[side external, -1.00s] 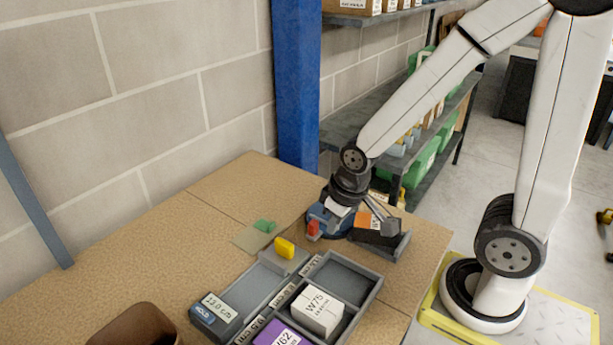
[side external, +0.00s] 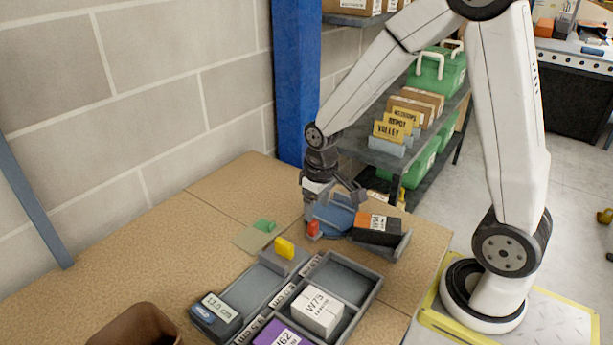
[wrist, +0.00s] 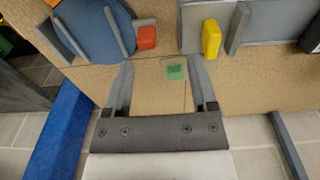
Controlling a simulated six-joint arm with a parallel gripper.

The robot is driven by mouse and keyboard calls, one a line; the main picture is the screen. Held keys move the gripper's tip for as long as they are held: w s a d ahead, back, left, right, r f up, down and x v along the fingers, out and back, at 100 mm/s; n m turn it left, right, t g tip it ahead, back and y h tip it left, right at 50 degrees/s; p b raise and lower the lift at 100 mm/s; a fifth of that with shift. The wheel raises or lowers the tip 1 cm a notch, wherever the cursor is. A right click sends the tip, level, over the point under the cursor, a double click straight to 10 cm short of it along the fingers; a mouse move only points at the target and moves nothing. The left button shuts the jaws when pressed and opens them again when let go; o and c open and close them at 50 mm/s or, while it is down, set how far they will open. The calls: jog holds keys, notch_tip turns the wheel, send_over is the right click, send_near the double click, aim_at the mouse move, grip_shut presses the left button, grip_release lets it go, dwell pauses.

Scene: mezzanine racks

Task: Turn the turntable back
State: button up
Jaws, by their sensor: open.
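The turntable (side external: 338,215) is a blue disc with grey upright fins, on the far part of the bench. In the wrist view the turntable (wrist: 88,22) is at the upper left, partly cut off by the frame edge. A red block (side external: 313,229) sits at its edge; the red block (wrist: 147,37) also shows in the wrist view. My gripper (side external: 336,200) is open and empty, over the turntable's back-left side in the side view. In the wrist view my gripper (wrist: 161,64) has its fingers apart, with the turntable beyond the left finger. Contact cannot be told.
A black and orange box (side external: 378,230) lies in a grey holder right of the turntable. A green piece (side external: 264,225) on a pale pad and a yellow block (side external: 284,247) stand nearby. A divided grey tray (side external: 352,272) is in front. A blue post (side external: 297,90) rises behind.

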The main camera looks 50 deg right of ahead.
aim_at(313, 222)
jog(key=shift+w+d+f+g, duration=0.2)
jog(key=shift+w+d+f, duration=0.1)
jog(key=shift+w+d, duration=0.3)
jog(key=shift+w+d+f+g, duration=0.2)
jog(key=shift+w+d+f, duration=0.1)
jog(key=shift+w+d, duration=0.25)
jog(key=shift+f, duration=0.1)
jog(key=shift+f, duration=3.8)
grip_shut()
